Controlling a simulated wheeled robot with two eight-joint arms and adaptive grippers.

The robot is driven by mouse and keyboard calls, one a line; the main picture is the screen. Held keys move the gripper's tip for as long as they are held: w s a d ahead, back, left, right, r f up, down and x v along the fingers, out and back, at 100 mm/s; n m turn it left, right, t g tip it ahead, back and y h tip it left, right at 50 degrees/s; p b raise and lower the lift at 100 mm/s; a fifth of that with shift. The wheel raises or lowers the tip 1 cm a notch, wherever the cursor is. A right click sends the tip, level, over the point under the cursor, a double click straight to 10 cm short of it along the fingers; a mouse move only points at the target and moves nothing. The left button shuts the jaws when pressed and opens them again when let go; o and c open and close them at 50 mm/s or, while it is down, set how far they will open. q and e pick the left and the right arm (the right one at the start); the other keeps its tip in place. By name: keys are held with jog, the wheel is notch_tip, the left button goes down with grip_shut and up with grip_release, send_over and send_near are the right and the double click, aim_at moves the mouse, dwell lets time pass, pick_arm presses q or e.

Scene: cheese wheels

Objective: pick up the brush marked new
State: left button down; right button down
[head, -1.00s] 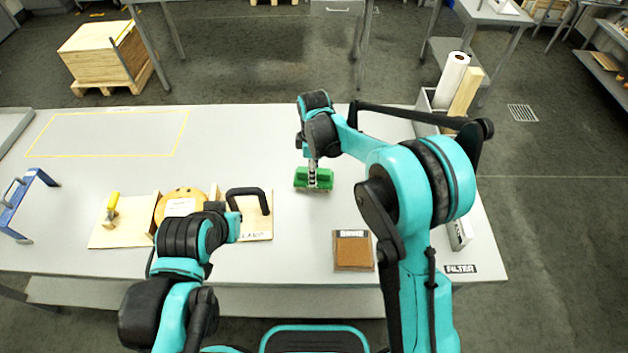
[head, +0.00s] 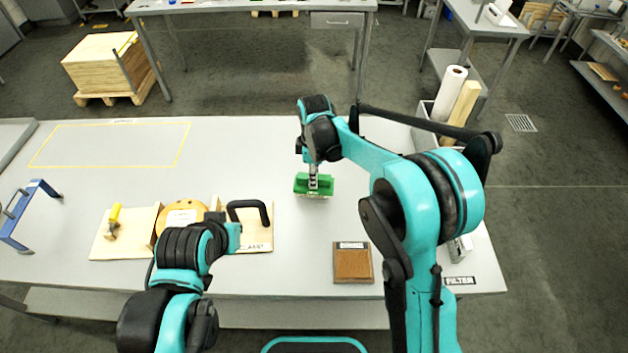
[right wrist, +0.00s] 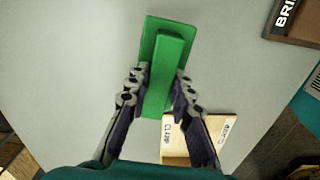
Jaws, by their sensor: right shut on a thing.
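A green brush (head: 301,184) is at the middle of the table, with a paler strip showing under its green body in the head view. My right gripper (head: 313,180) reaches down onto it from above. In the right wrist view the gripper (right wrist: 158,92) has its two fingers pressed against both sides of the raised green grip of the brush (right wrist: 170,55). I cannot tell whether the brush touches the table, and no "new" marking is readable.
A brown pad in a tray (head: 353,262) lies at the right front. Wooden boards with a yellow-handled tool (head: 114,215), a round cheese wheel (head: 183,213) and a black handle (head: 265,213) lie left of the brush. A blue frame (head: 22,218) stands far left. The table's back is mostly clear.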

jog(key=s+d+r+p, duration=0.2)
jog(key=s+d+r, duration=0.3)
jog(key=s+r, duration=0.3)
jog(key=s, duration=0.2)
jog(key=shift+s, duration=0.35)
jog(key=c, duration=2.2)
grip_release()
grip_shut()
